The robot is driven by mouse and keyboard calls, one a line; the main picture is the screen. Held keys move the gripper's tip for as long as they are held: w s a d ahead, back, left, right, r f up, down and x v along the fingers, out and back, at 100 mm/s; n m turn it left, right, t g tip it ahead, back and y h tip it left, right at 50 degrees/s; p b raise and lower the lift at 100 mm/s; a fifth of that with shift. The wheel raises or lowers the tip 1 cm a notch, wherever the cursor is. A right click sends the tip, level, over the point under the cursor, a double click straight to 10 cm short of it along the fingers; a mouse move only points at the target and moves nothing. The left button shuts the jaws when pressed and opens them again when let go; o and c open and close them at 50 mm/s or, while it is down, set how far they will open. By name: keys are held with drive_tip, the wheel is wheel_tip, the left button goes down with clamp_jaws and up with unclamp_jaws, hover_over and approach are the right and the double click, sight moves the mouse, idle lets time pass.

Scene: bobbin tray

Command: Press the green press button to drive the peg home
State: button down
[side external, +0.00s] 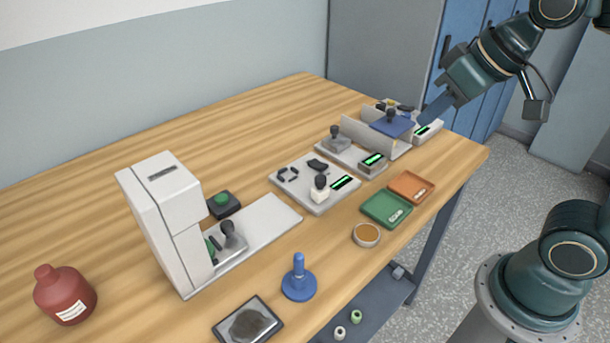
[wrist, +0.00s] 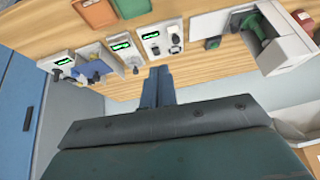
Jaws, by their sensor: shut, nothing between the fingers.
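The white press (side external: 165,220) stands on the table at the left in the side external view; it also shows at the upper right in the wrist view (wrist: 288,45). The green press button (side external: 222,199) sits on a dark box behind the press's base plate. A grey block with a dark knob (side external: 228,232) and a green part (side external: 211,250) are under the press head, partly hidden by its column. I cannot make out the peg clearly. My gripper (side external: 428,118) is shut and empty, raised at the far right end, well away from the button.
Several grey stations with green displays (side external: 342,183) line the table's middle and far end. A green tray (side external: 386,209), an orange tray (side external: 411,187), a blue stand (side external: 298,283), a round dish (side external: 367,235) and a dark pad (side external: 247,324) lie nearer. A red bottle (side external: 65,294) stands left.

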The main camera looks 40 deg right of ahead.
drive_tip(key=w+a+y, duration=0.1)
drive_tip(key=w+a, duration=0.3)
drive_tip(key=w, duration=0.5)
drive_tip(key=m+t+y, duration=0.1)
drive_tip(key=m+y, duration=0.1)
drive_tip(key=y, duration=0.2)
hover_over(226, 198)
wheel_tip(226, 198, down, 12)
drive_tip(key=shift+f, duration=4.3)
